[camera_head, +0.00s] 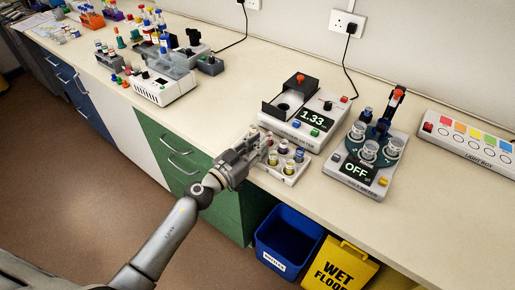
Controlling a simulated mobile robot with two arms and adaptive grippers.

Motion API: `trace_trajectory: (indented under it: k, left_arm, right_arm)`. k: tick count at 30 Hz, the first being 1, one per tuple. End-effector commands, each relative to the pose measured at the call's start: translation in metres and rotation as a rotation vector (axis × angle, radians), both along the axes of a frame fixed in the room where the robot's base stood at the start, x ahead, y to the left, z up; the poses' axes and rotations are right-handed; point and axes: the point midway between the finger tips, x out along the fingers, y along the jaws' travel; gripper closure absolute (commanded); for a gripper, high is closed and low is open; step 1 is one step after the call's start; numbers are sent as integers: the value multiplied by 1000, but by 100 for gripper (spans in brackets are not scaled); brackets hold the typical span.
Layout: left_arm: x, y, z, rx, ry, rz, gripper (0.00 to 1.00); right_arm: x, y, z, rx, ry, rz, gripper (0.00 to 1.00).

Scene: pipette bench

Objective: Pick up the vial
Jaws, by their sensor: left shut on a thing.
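A small white tray (290,180) near the bench's front edge holds several small vials with coloured caps, among them a purple-capped vial (283,146) and a yellow-banded vial (289,166). My left gripper (261,146) reaches in from the left to the tray's left side. It is shut on a vial, which its fingers mostly hide. I cannot tell whether that vial is clear of the tray. My right gripper is not in view.
Behind the tray stands a device reading 1.33 (312,117). To its right is a device reading OFF (358,172), then a lightbox (470,143). Clear bench lies left of the gripper. A blue bin (285,238) and yellow wet-floor sign (342,266) stand below.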

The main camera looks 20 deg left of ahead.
Motion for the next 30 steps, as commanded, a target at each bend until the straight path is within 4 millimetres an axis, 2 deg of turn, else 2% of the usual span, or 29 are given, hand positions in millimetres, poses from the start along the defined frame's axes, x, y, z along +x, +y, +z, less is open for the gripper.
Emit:
trace_trajectory:
  k: [8,14,25,30]
  left_arm:
    - [0,1,13,1,0,0,96]
    - [0,0,38,3,-1,-1,96]
    - [-50,-22,102,2,1,-3,96]
    - [-91,-41,113,-2,3,-4,96]
  right_arm:
    - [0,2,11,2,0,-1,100]
    - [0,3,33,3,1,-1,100]
    - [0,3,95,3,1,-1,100]
    - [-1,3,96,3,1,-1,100]
